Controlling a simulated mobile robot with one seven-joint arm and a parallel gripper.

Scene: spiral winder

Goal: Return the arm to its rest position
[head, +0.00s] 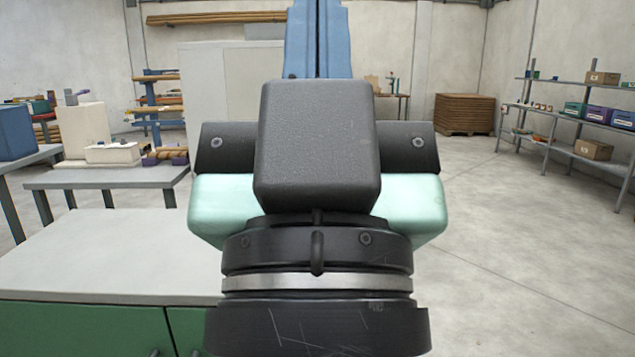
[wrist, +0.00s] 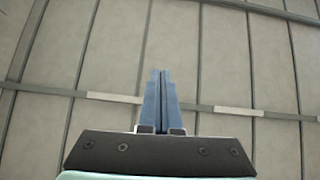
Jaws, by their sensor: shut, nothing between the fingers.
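My gripper (head: 318,40) points up and away in the middle of the head view, with its blue fingers at the top edge. Its fingertips are cut off there. My wrist and arm links fill the centre of that view and hide what is behind them. In the wrist view my gripper (wrist: 163,75) has its two blue fingers side by side, closed together with nothing between them. Behind the fingers is only the panelled ceiling (wrist: 210,60) with light strips.
A pale worktop (head: 100,255) with green doors is close at the left. Grey tables (head: 105,178) stand behind it. Shelves (head: 565,115) with boxes are at the right, and a brown stack (head: 464,113) is at the back. The floor (head: 510,215) at the right is clear.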

